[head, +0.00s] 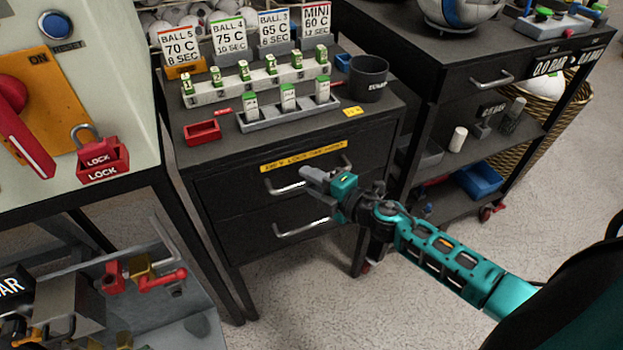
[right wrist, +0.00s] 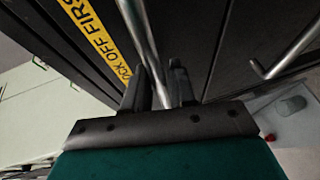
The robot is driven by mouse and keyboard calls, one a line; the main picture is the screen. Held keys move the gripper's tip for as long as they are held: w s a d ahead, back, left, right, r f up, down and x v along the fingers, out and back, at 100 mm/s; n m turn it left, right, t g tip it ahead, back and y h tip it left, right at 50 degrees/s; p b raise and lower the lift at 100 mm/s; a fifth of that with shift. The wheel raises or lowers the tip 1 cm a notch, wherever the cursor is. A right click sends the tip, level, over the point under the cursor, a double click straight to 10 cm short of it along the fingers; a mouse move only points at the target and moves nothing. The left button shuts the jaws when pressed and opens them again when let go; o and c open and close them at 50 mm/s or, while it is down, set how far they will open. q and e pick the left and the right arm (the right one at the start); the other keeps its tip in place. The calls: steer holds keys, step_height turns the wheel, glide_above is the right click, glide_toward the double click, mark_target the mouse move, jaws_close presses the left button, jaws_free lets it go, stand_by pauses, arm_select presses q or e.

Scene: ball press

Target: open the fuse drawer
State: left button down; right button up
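The cabinet's top drawer (head: 240,190) has a yellow label (head: 305,156) above its handle and looks shut. The label also shows in the right wrist view (right wrist: 88,22), ending in "OCK OFF FIRST". No marking that I can read says "fuse". My right gripper (head: 312,180) is at the top drawer's handle (head: 284,189), covering its middle. In the right wrist view, the handle bar (right wrist: 146,40) runs between my right gripper's fingers (right wrist: 158,80). The fingers stand apart with a gap beside the bar. My left gripper is not in view.
A lower drawer with its own handle (head: 303,228) is below. Fuse-like green-and-white blocks in racks (head: 290,118), a red tray (head: 202,132) and a dark cup (head: 369,78) stand on top. Floor in front is clear.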

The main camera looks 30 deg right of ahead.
jaws_close()
stand_by(0.6)
